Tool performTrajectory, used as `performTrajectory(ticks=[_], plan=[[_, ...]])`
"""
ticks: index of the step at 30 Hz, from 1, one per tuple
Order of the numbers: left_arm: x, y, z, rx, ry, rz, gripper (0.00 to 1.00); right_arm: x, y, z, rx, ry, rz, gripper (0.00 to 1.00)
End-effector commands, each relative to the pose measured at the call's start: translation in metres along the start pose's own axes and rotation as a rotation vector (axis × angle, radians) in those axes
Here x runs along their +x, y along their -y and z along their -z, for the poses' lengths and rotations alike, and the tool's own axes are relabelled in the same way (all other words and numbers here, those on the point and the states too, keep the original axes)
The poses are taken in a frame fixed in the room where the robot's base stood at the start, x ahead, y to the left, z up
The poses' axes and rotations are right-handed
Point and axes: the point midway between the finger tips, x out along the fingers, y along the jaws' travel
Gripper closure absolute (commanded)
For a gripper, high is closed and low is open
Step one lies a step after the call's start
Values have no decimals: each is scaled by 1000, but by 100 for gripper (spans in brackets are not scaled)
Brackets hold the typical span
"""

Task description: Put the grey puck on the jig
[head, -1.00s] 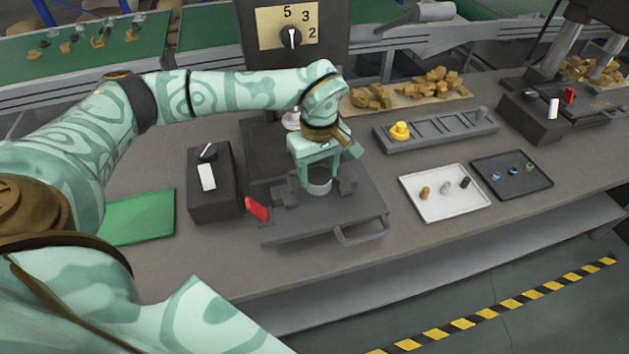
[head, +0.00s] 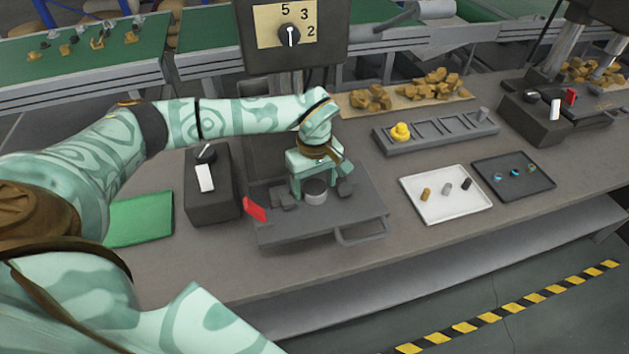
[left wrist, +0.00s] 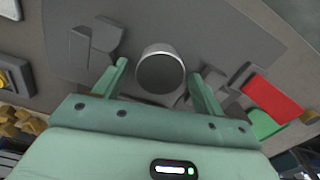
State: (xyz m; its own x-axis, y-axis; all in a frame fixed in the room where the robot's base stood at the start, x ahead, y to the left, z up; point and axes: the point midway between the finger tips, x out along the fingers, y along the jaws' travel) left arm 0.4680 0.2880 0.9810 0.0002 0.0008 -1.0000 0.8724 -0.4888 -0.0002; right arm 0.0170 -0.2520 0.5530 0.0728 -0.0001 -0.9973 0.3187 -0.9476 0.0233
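The grey puck (head: 315,193) is a short light-grey cylinder. It stands upright on the dark grey jig plate (head: 357,208), between small dark blocks. In the left wrist view the puck (left wrist: 160,73) shows its round dark top, with a light rim. My left gripper (head: 312,182) is close behind the puck. In the left wrist view its two fingers (left wrist: 163,80) are spread to either side of the puck, with a visible gap on each side. The puck's underside is hidden. My right gripper is not in view.
A red tab (head: 255,210) sits at the plate's left edge, beside a dark switch box (head: 211,203). A white tray (head: 440,208) with small cylinders and a dark tray (head: 535,187) lie to the right. A rack (head: 455,133) with a yellow piece stands behind them.

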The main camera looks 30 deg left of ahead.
Motion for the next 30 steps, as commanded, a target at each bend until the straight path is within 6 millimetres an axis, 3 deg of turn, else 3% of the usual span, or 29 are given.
performTrajectory(ticks=[11, 24, 30], plan=[[-7, 0, 0, 0, 0, -1, 27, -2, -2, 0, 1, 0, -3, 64], [-102, -1, 0, 1, -3, -4, 27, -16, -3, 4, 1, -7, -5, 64], [-122, 0, 0, 0, 0, -1, 27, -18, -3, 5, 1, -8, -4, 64]])
